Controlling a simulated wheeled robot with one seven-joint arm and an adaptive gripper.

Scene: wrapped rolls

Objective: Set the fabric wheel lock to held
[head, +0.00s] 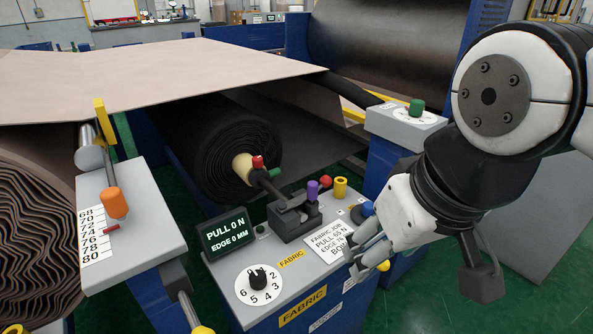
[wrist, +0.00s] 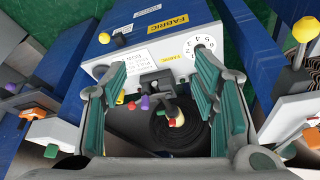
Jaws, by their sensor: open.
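The fabric console (head: 232,290) is a grey-topped blue stand with yellow FABRIC labels. A black pointer knob (head: 258,278) sits on a white numbered dial. My gripper (head: 368,258) is over the console's right end, right of the bracket. In the wrist view my gripper (wrist: 160,68) has its fingers wide apart with nothing between them.
A display (head: 226,234) reads PULL 0 N, EDGE 0 MM. A job card (head: 330,240) is partly hidden by my gripper. A black fabric roll (head: 215,150) lies behind the console. A scaled stand with an orange handle (head: 115,204) is left. A blue knob (head: 361,212) is close to my gripper.

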